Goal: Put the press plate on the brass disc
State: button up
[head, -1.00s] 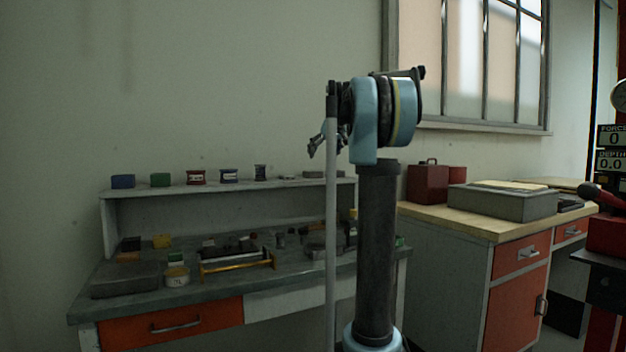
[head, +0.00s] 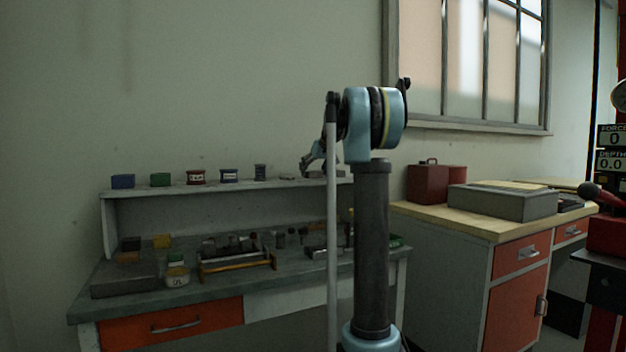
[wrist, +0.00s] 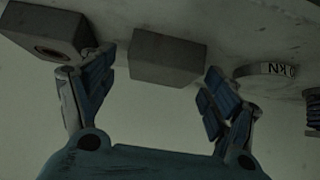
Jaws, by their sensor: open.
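My gripper (wrist: 157,76) is open in the wrist view, with one finger on each side of a plain grey block (wrist: 166,55), which may be the press plate. The fingertips lie close to the block's sides; I cannot tell whether they touch it. In the head view my gripper (head: 313,162) is just above the right part of the shelf top, partly hidden by my own arm. I cannot make out the brass disc for certain in either view.
In the wrist view, a grey block with a round hole (wrist: 48,38) lies left of the gripper and a marked round disc (wrist: 265,72) lies to the right. Several small boxes and spools line the shelf (head: 150,192). The workbench (head: 215,293) below is cluttered.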

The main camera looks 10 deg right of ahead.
jog(key=shift+w+f, duration=0.1)
jog(key=shift+c, duration=0.2)
grip_shut()
